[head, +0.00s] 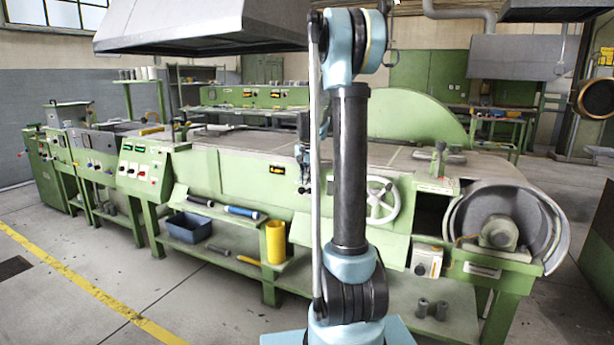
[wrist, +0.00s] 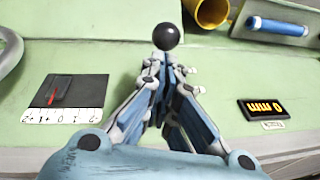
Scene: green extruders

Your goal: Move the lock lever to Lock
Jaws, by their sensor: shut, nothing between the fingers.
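In the wrist view a round black knob (wrist: 166,37) stands out against the green machine front, just beyond the tips of my gripper (wrist: 168,70). I take it for the end of the lock lever; its shaft is hidden and I cannot read a Lock mark. My gripper is shut and empty, its fingertips close together and pointing at the knob. Whether they touch it I cannot tell. In the head view my arm column covers much of the machine front, and the knob cannot be made out there.
A dark plate with a red pointer over a white scale (wrist: 62,115) lies left in the wrist view. A black label with yellow marks (wrist: 264,108) lies right. The head view shows the long green machine (head: 240,175), a handwheel (head: 381,200) and a yellow cylinder (head: 276,242) on the lower shelf.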

